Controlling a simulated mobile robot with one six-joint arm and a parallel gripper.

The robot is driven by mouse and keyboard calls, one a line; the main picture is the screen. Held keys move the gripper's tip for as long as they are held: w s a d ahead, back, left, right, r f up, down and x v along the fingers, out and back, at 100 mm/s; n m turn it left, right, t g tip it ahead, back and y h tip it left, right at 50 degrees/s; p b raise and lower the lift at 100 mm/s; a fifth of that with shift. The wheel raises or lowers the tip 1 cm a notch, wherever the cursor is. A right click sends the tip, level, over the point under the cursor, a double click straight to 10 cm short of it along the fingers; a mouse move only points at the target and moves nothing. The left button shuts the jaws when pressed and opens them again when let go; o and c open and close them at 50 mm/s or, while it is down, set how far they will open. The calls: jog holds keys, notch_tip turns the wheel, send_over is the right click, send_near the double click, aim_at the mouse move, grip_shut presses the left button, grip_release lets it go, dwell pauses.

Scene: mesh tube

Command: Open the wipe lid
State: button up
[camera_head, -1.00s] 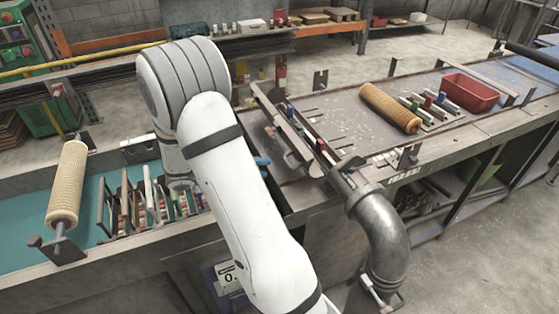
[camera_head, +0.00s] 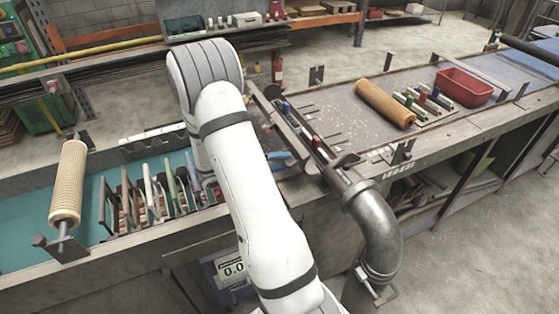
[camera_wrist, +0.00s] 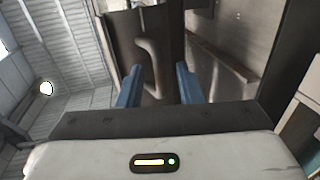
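My gripper (camera_wrist: 158,86) shows two blue fingers in the wrist view, spread apart with a clear gap between them. A curved brownish handle-like bar (camera_wrist: 151,60) appears between and beyond the fingers; I cannot tell whether they touch it. A dark upright panel (camera_wrist: 122,42) stands behind it. In the head view my white arm hides most of my gripper, and only a bit of blue (camera_head: 280,155) shows at the bench's inner edge. I cannot make out for certain which part is the wipe lid.
A rack of handled tools (camera_head: 150,190) stands left of my arm, with a mesh tube (camera_head: 68,185) on a holder further left. A grey elbow pipe (camera_head: 378,232) stands in front.

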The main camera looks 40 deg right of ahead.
jog(key=shift+c, duration=0.3)
grip_shut()
